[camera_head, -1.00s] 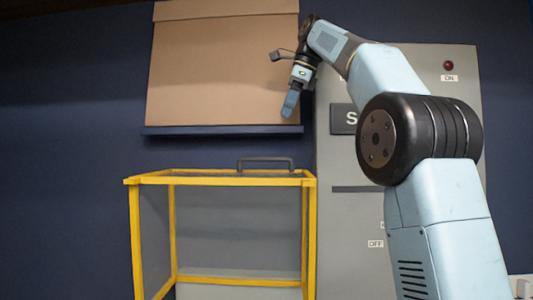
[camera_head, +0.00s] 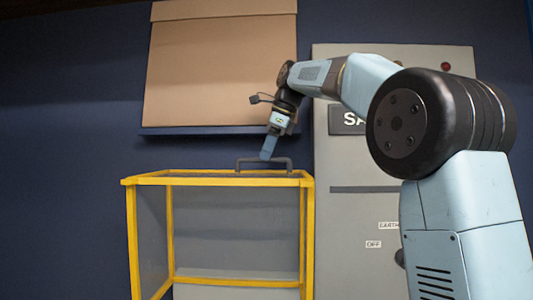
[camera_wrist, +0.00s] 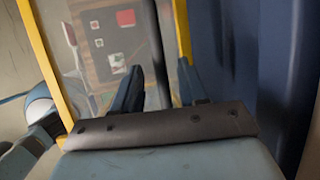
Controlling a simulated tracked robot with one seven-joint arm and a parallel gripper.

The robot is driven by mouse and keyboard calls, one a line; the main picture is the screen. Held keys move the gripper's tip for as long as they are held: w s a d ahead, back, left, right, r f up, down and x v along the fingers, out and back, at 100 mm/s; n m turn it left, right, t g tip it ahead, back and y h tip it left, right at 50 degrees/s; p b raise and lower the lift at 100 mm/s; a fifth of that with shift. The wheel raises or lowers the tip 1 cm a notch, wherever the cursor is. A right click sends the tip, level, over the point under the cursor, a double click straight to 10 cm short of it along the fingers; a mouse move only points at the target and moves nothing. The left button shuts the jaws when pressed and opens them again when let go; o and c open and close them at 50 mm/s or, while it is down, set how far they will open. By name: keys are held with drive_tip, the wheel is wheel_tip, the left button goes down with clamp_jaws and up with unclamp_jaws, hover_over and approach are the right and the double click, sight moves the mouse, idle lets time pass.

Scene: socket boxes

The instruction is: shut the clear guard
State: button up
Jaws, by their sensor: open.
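The clear guard (camera_head: 220,181) has a yellow frame and see-through panels. In the head view its top edge lies level below my gripper, and a dark handle (camera_head: 250,159) stands up from the top. My gripper (camera_head: 268,152) points down at the handle, its fingertips beside or around the bar; the head view does not settle which. In the wrist view my gripper (camera_wrist: 157,82) is open, with a dark bar (camera_wrist: 157,50), likely the handle, running between its two fingers. Contact cannot be told.
A tan box (camera_head: 222,70) sits on a dark shelf (camera_head: 215,131) above the guard. A grey cabinet (camera_head: 345,210) with labels and a red lamp (camera_head: 445,67) stands right, partly behind my arm. In the wrist view a brown panel with a red patch (camera_wrist: 126,18) shows through the clear sheet.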

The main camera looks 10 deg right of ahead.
drive_tip(key=shift+w+a+f, duration=0.15)
drive_tip(key=shift+a+f, duration=0.05)
drive_tip(key=shift+f, duration=0.25)
clamp_jaws()
idle(0.5)
